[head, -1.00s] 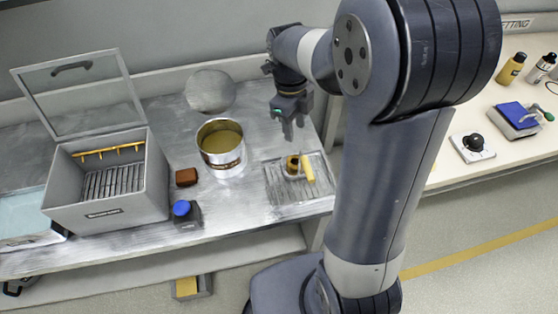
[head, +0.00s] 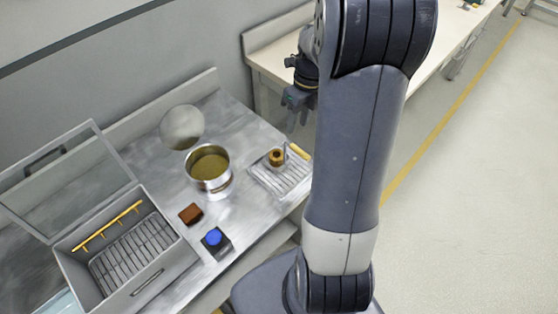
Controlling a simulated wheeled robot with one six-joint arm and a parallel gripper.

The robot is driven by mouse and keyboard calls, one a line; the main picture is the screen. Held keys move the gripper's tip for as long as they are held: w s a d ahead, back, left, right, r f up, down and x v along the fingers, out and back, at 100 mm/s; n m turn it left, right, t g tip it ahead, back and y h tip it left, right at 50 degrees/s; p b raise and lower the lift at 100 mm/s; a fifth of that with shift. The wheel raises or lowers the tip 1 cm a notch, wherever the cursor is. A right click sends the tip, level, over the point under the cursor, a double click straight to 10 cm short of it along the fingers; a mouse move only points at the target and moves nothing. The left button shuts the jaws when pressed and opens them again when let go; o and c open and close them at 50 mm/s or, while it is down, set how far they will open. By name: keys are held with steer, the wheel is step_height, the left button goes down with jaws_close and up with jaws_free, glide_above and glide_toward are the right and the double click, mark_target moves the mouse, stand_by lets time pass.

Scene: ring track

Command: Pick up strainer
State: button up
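The strainer seems to be the small item with a brass-coloured round body (head: 277,157) and a yellow handle (head: 299,151). It rests on a grey ribbed drip tray (head: 282,180) at the right end of the metal bench. Its fine shape is too small to make out. My gripper (head: 297,122) hangs fingers down, above and beyond the tray in the picture, clear of the strainer. Its two fingers stand apart with nothing visible between them. My arm hides the area right of the tray.
A metal pot of yellowish liquid (head: 209,168) stands left of the tray, with a round disc (head: 182,128) behind it. A brown block (head: 191,213), a blue-topped box (head: 215,242) and an open-lidded grey box (head: 170,272) are farther left. A pale counter (head: 268,58) lies beyond.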

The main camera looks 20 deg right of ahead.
mark_target(293, 144)
steer(key=shift+s+a+f+p, duration=0.1)
steer(key=shift+s+a+f, duration=0.2)
steer(key=shift+f, duration=1.15)
steer(key=shift+s+a+f+p, duration=0.15)
steer(key=shift+a+f, duration=0.2)
steer(key=shift+f, duration=1.1)
steer(key=shift+s+a+f+p, duration=0.15)
steer(key=shift+a+f, duration=0.2)
steer(key=shift+f, duration=1.1)
steer(key=shift+c, duration=0.4)
jaws_close()
